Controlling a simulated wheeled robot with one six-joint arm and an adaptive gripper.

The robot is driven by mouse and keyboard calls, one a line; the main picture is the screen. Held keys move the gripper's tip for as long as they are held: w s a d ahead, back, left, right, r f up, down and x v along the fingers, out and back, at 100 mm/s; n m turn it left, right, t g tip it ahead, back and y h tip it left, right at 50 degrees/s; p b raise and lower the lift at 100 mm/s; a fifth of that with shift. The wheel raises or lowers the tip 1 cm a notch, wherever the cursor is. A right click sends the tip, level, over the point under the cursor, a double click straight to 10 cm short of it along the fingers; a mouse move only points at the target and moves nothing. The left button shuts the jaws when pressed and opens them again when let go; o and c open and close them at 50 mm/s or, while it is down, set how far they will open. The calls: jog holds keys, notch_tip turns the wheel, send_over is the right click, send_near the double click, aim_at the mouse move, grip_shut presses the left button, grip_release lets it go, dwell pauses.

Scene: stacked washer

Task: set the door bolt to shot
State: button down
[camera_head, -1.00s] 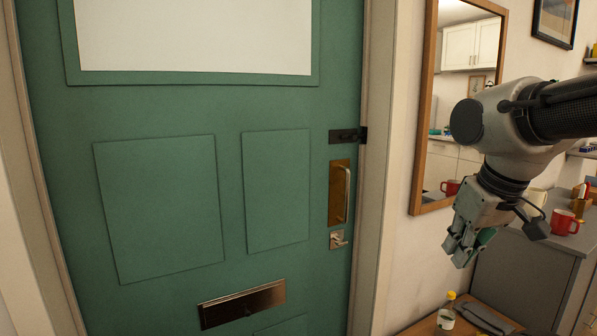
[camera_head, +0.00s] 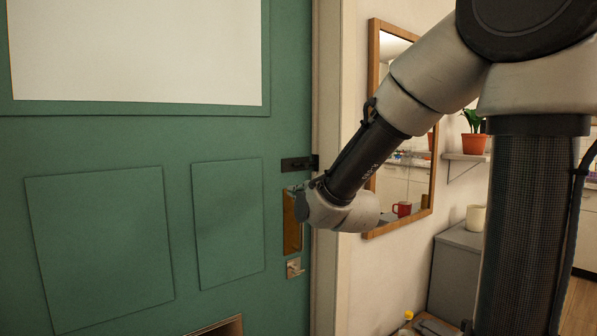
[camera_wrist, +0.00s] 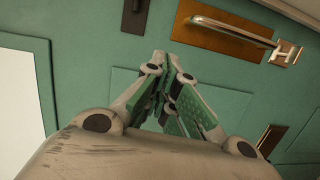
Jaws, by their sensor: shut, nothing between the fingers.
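The door bolt (camera_head: 299,163) is a small black fitting at the right edge of the green door (camera_head: 130,140), level with the dark keeper (camera_head: 315,162) on the frame. Whether its bar is drawn or shot is too small to tell. In the wrist view the bolt's dark plate (camera_wrist: 136,14) is partly cut off at the top edge. My gripper (camera_wrist: 167,62) is shut and empty, in front of the door, below and right of that plate in the wrist view.
A brass plate with a pull handle (camera_wrist: 228,28) is close beyond my fingers. A small latch (camera_head: 294,267) sits below it. A wood-framed mirror (camera_head: 374,60) hangs on the wall right of the door. A grey cabinet (camera_head: 455,270) stands at the right.

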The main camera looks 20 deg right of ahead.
jog(key=w+r, duration=0.1)
jog(key=w, duration=0.2)
jog(key=w+r+n+t, duration=0.1)
jog(key=w, duration=0.2)
jog(key=w+r+n, duration=0.1)
jog(key=w, duration=0.2)
jog(key=shift+w+h, duration=0.3)
jog(key=shift+w, duration=0.05)
jog(key=d, duration=0.1)
jog(key=w+d, duration=0.1)
jog(key=d, duration=0.1)
jog(key=shift+w+r, duration=0.15)
jog(key=shift+r, duration=0.2)
jog(key=shift+w+d, duration=0.1)
jog(key=shift+d, duration=0.2)
jog(key=shift+r, duration=0.1)
